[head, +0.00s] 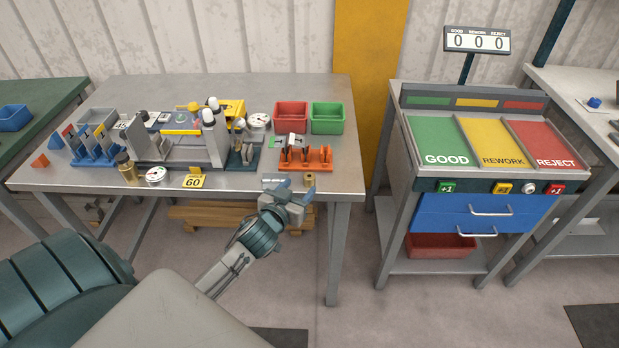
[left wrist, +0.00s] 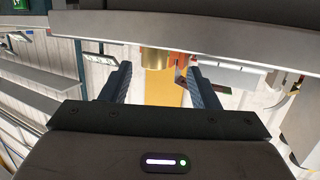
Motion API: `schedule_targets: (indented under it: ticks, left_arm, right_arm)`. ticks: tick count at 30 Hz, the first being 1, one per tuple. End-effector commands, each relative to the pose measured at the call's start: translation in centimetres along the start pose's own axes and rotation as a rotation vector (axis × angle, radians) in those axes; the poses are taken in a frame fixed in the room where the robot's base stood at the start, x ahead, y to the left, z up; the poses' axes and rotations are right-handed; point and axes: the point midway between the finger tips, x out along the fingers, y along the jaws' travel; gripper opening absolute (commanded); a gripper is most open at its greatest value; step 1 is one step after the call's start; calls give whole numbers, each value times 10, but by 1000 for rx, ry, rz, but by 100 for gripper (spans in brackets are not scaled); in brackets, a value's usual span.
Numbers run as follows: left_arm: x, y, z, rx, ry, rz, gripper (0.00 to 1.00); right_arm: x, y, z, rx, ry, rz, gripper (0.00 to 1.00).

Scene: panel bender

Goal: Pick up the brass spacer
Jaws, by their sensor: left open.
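The brass spacer (head: 309,180) is a small brass cylinder standing near the front edge of the grey bench, right of centre. My left gripper (head: 290,192) is at that front edge, just left of and in front of the spacer in the head view. Its jaws are open and empty. In the left wrist view, which looks upside down, the brass spacer (left wrist: 155,57) shows beyond and between the two open fingers (left wrist: 159,82), apart from them. My right gripper is not in view.
An orange rack (head: 305,158) stands behind the spacer, with red (head: 291,115) and green (head: 327,117) bins farther back. A bending fixture (head: 180,140) and another brass piece (head: 126,165) are to the left. A sorting stand (head: 480,188) is right, across a floor gap.

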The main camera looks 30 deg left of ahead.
Motion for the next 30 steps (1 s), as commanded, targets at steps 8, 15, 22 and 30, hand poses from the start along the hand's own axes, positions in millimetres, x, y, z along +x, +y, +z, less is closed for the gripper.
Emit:
schedule_targets:
  ticks: [8, 15, 22, 30]
  left_arm:
    - [24, 4, -4, -3, -1, -1, 55]
    - [56, 8, -3, 0, -1, 1, 55]
    - [62, 8, 0, 1, -2, 1, 55]
    - [61, 8, -1, 1, -1, 1, 18]
  right_arm:
    - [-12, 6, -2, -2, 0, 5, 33]
    - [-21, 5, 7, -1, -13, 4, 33]
    - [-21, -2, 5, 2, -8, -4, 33]
    - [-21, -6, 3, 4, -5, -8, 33]
